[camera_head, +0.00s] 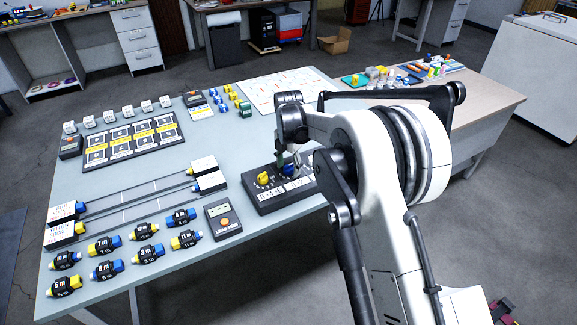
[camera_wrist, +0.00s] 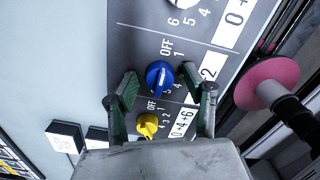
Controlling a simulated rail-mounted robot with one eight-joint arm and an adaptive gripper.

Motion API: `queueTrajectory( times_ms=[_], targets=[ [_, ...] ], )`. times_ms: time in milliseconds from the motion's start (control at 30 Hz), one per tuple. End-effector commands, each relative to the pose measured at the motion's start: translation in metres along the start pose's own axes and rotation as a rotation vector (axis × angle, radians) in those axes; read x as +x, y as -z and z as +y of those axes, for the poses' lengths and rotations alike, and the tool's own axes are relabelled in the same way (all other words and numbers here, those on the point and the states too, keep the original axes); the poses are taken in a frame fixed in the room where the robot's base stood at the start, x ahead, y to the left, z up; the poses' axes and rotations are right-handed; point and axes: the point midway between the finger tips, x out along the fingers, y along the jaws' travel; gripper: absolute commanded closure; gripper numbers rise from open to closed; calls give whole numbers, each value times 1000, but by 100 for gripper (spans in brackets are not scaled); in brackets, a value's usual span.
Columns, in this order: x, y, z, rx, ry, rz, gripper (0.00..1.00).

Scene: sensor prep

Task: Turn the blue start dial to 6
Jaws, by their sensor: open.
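The blue start dial (camera_wrist: 160,75) is a round knob with a white mark on a dark panel (camera_wrist: 135,40) in the wrist view. OFF is printed above it and digits run around it, partly hidden. I cannot tell which digit the mark points at. My gripper (camera_wrist: 168,88) is open, with one fingertip on each side of the blue dial and visible gaps to it. In the head view the blue dial (camera_head: 287,169) shows on the dark control box (camera_head: 262,205), partly behind my arm.
A yellow dial (camera_wrist: 147,125) sits below the blue one, close to the gripper fingers. A white dial (camera_wrist: 183,8) is above. A pink disc (camera_wrist: 262,78) is at the right. In the head view, a lead test box (camera_head: 223,221) and connectors stand to the left.

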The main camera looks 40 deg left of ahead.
Motion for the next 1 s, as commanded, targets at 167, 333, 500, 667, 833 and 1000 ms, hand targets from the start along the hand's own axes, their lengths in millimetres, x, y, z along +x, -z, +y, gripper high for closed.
queueTrajectory(
  times_ms=[167,333,500,667,833,1000],
  targets=[
    [0,0,0,0,0,0,59],
    [0,0,0,0,0,0,81],
    [0,0,0,0,0,0,98],
    [0,0,0,12,0,0,98],
    [1,0,0,68,0,0,98],
    [2,0,0,176,0,0,98]
  ],
)
